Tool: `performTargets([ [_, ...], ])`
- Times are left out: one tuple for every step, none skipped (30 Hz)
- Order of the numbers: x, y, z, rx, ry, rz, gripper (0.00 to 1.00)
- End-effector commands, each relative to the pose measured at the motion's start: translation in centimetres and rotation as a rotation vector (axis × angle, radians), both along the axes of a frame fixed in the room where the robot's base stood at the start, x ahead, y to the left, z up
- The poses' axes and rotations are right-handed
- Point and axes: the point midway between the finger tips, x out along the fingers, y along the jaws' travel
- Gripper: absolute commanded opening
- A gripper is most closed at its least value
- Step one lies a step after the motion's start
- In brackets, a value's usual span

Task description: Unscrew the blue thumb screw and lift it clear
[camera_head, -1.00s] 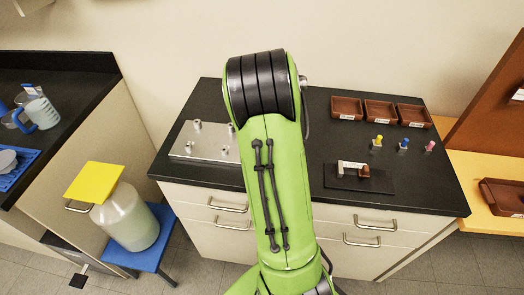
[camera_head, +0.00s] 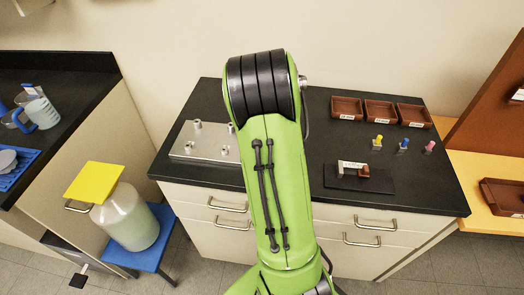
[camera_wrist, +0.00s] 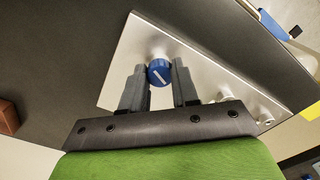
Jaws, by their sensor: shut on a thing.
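The blue thumb screw (camera_wrist: 160,72) shows in the wrist view as a round blue knob with a white line across its top. My gripper (camera_wrist: 158,80) is shut on it, one finger on each side. It is above the silver metal plate (camera_wrist: 125,75); whether the screw is still seated in the plate cannot be told from here. In the head view the plate (camera_head: 190,150) lies on the left of the black bench top, and my arm hides the gripper and the screw.
Several silver posts (camera_head: 197,126) stand on the plate. To the right are brown trays (camera_head: 346,107), small yellow, blue (camera_head: 403,144) and pink-topped pieces, and a dark pad (camera_head: 345,180) with a brown-ended part. Bare bench lies between plate and trays.

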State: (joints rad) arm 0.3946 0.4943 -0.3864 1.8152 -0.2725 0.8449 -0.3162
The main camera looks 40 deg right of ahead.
Motion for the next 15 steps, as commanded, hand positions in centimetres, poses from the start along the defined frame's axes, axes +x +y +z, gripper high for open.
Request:
performTargets([
  [0.01, 0.0, 0.01, 0.0, 0.0, 0.001, 0.0],
  [0.01, 0.0, 0.01, 0.0, 0.0, 0.001, 0.0],
  [0.01, 0.0, 0.01, 0.0, 0.0, 0.001, 0.0],
  [0.01, 0.0, 0.01, 0.0, 0.0, 0.001, 0.0],
  [0.01, 0.0, 0.01, 0.0, 0.0, 0.001, 0.0],
  [0.01, 0.0, 0.01, 0.0, 0.0, 0.001, 0.0],
  [0.01, 0.0, 0.01, 0.0, 0.0, 0.001, 0.0],
  [0.01, 0.0, 0.01, 0.0, 0.0, 0.001, 0.0],
  [0.01, 0.0, 0.01, 0.0, 0.0, 0.001, 0.0],
  [0.01, 0.0, 0.01, 0.0, 0.0, 0.001, 0.0],
  [0.01, 0.0, 0.01, 0.0, -0.001, 0.001, 0.0],
  [0.01, 0.0, 0.01, 0.0, 0.0, 0.008, 0.0],
  [0.01, 0.0, -0.01, 0.0, -0.001, 0.028, 0.0],
  [0.02, -0.01, -0.02, 0.0, -0.001, 0.065, 0.0],
  [0.02, -0.01, -0.05, 0.0, -0.001, 0.138, 0.0],
])
